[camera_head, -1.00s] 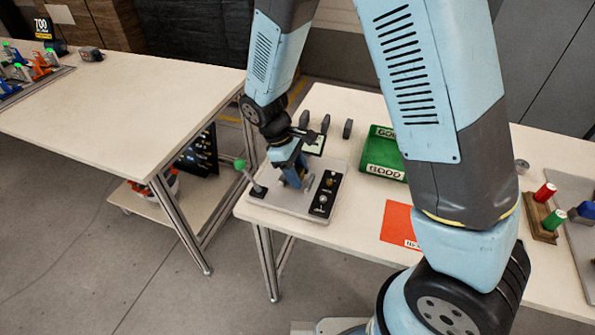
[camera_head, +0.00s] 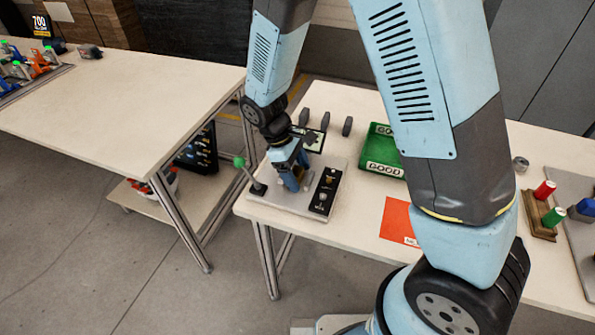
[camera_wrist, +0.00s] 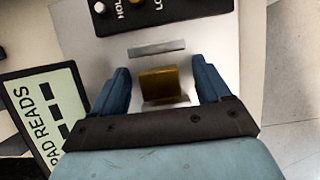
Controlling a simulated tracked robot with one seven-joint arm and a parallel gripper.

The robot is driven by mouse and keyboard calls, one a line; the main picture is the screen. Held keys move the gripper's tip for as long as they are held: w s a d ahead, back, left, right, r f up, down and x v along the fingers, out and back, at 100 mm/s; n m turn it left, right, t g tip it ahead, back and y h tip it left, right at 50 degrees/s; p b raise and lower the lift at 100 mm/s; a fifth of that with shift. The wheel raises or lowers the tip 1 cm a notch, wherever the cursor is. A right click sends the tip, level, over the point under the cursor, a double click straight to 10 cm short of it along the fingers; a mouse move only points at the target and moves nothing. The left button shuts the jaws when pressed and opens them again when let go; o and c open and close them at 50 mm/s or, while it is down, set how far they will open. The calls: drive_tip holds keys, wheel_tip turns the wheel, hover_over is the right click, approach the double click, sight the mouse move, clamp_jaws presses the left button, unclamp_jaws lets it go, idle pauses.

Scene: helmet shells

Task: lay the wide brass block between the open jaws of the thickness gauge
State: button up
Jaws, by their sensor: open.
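The brass block (camera_wrist: 160,84) shows in the wrist view, between my two blue fingers, with visible gaps on both sides. My gripper (camera_wrist: 165,88) is open around it. A thin grey bar of the thickness gauge (camera_wrist: 157,47) stands beyond the block, and a pale metal piece shows on its near side, so the block appears to lie between the jaws. Whether it touches them I cannot tell. In the head view my gripper (camera_head: 294,180) is low over the gauge's grey base plate (camera_head: 272,198); the block is hidden there.
A black panel (camera_head: 325,190) with knobs sits on the gauge plate, and a green-knobbed lever (camera_head: 239,162) stands at its left. A display reading "PAD READS" (camera_wrist: 45,120) is beside it. A green "GOOD" tray (camera_head: 383,168) and an orange sheet (camera_head: 398,222) lie to the right.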

drive_tip(key=v, duration=1.3)
drive_tip(key=d+r+m+y, duration=0.2)
drive_tip(key=d+r+m, duration=0.1)
drive_tip(key=d+r, duration=0.5)
drive_tip(key=s+d+r+m+t+y, duration=0.1)
drive_tip(key=s+d+r+m+t, duration=0.2)
drive_tip(key=d, duration=0.7)
drive_tip(key=s+d+r+m+t+y, duration=0.1)
drive_tip(key=s+d+r+m+t, duration=0.3)
drive_tip(key=s+d+r+m, duration=0.4)
drive_tip(key=shift+s+d+r, duration=0.85)
drive_tip(key=shift+s+d, duration=0.1)
drive_tip(key=shift+d, duration=0.45)
